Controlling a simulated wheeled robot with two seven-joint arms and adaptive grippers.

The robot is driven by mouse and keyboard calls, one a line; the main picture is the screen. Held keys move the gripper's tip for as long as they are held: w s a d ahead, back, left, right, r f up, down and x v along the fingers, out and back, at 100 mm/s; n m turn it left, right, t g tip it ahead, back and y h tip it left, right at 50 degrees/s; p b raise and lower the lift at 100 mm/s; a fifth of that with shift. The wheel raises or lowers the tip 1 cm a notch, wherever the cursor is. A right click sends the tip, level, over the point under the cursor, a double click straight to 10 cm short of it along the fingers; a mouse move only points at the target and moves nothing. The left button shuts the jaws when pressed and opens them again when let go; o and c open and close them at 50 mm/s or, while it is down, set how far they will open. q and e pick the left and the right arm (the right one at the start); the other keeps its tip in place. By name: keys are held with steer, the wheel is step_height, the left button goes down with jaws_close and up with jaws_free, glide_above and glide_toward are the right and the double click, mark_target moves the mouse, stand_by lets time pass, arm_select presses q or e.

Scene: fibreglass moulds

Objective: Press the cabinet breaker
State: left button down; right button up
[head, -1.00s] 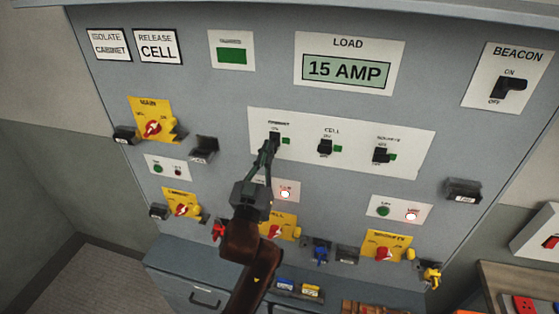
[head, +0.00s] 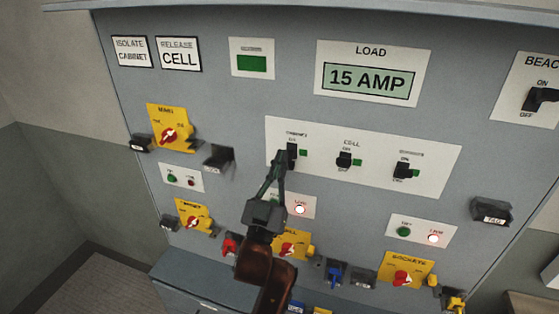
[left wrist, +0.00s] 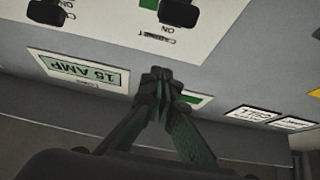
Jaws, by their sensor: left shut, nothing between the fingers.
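The cabinet breaker (head: 291,154) is a black toggle at the left of a white three-breaker plate, with a small green square beside it. It also shows at the top edge of the left wrist view (left wrist: 178,12), partly cut off. My left gripper (head: 279,158) is shut and empty, with its tips just left of the breaker in the head view. In the left wrist view the tips (left wrist: 158,76) are apart from the toggle in the picture. I cannot tell whether they touch the panel. My right gripper is in neither view.
The cell breaker (head: 344,159) and the sockets breaker (head: 403,170) sit to the right on the same plate. The load display (head: 368,80) reads 15 AMP. Yellow rotary switches, such as the main one (head: 169,135), and dark holders (head: 218,158) stick out nearby.

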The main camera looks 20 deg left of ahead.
arm_select(q)
steer(key=w+f+b+v, duration=0.1)
steer(key=b+v, duration=0.2)
steer(key=v, duration=0.6)
steer(key=shift+f+b, duration=0.35)
steer(key=shift+f, duration=0.25)
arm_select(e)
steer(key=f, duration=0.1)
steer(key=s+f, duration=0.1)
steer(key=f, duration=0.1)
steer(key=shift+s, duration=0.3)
arm_select(q)
steer(key=shift+s, duration=0.1)
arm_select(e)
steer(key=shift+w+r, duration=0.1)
